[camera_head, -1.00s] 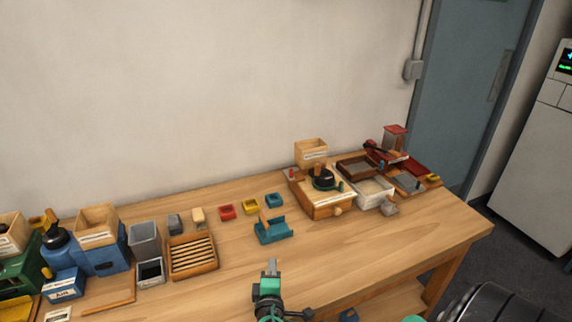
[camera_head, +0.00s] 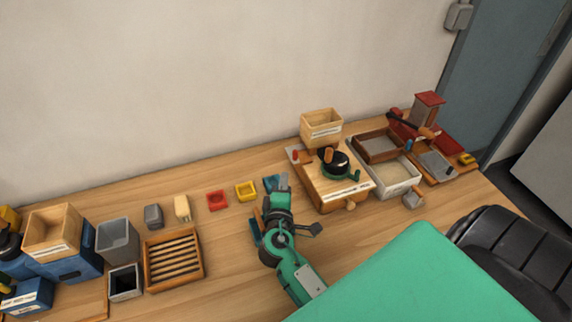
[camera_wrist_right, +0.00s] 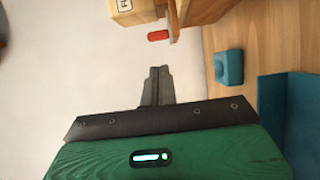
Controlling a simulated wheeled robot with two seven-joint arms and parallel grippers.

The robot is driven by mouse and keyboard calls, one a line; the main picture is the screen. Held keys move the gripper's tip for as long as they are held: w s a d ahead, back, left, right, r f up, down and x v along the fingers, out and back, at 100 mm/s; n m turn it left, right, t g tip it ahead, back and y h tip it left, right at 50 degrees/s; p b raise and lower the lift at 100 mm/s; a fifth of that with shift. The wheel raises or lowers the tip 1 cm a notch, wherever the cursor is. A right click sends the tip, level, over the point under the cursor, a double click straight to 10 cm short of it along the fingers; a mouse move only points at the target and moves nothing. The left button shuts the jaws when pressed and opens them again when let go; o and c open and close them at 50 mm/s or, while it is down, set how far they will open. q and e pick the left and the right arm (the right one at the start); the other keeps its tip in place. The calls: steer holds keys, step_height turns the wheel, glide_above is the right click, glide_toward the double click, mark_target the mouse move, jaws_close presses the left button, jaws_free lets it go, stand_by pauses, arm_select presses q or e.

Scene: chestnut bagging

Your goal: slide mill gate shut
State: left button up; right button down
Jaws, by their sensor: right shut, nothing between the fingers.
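The wooden mill (camera_head: 332,189) stands right of centre on the bench, with a black domed top and a wooden hopper (camera_head: 321,129) behind it. A small red knob (camera_head: 295,155) shows at its left back side; I take it to be the gate's handle. The same red knob (camera_wrist_right: 158,35) is in the right wrist view, beside a wooden panel. My right gripper (camera_head: 281,181) is shut and empty, left of the mill. In the wrist view its fingertips (camera_wrist_right: 158,72) are apart from the red knob. My left gripper is not in view.
A teal holder (camera_head: 256,226) is partly hidden by my right gripper. A slatted wooden tray (camera_head: 174,260) is farther left.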

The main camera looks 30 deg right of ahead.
mark_target(298, 160)
steer(key=p+x, duration=0.3)
steer(key=x, duration=0.5)
steer(key=shift+w+d, duration=0.25)
steer(key=shift+w, duration=0.05)
steer(key=shift+d, duration=0.1)
steer(key=d, duration=0.3)
steer(key=shift+s, duration=0.4)
